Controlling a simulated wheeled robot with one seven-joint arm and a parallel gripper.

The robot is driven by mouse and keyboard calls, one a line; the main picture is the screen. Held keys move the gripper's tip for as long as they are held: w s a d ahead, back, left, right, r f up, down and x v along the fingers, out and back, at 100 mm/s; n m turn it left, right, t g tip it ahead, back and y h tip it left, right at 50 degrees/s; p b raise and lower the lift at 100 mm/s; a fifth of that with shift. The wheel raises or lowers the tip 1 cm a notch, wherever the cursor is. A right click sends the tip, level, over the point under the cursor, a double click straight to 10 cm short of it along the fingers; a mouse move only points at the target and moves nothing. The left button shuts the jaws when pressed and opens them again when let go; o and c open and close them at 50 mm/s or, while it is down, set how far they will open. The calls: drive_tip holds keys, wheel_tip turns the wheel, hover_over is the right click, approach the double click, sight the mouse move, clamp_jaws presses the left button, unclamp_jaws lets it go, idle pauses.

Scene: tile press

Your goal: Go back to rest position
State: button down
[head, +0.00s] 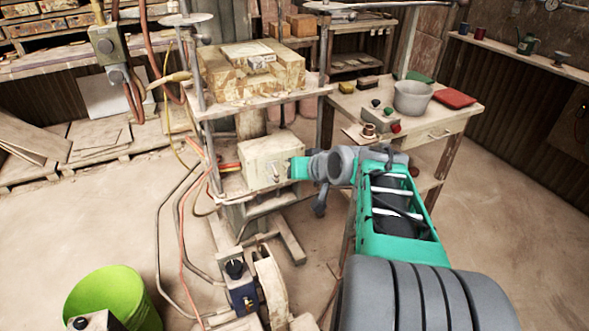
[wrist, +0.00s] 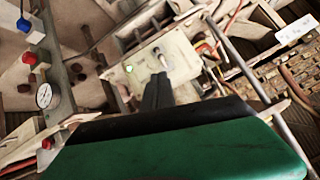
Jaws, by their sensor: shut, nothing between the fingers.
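My gripper (wrist: 158,78) shows in the wrist view as dark fingers held together, with nothing between them. Its tips appear just below a metal toggle lever (wrist: 161,60) on a cream control box (wrist: 185,62); I cannot tell whether they touch it. A small green light (wrist: 129,68) shows on the box. In the head view my arm reaches forward to the same kind of cream box (head: 262,158) on the tile press (head: 236,93). There, the fingertips are too small to make out against the box.
A wooden table (head: 445,122) stands right of the press, with a grey pot (head: 412,97), a red cloth-like item (head: 454,98) and a button box (head: 381,117). A green bucket (head: 120,300) is at front left. Hoses and cables hang around the press. Open floor lies at right.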

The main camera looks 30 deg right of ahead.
drive_tip(key=s+a+r+n+g+p, duration=0.1)
drive_tip(key=s+a+n+g+p, duration=0.1)
drive_tip(key=s+a, duration=0.6)
drive_tip(key=s+a+r+n+g+p, duration=0.1)
drive_tip(key=s+a+n+g+p, duration=0.1)
drive_tip(key=s+a+g+p, duration=0.3)
drive_tip(key=s+a+p, duration=0.2)
drive_tip(key=s+a, duration=0.1)
drive_tip(key=shift+s+a+r, duration=0.25)
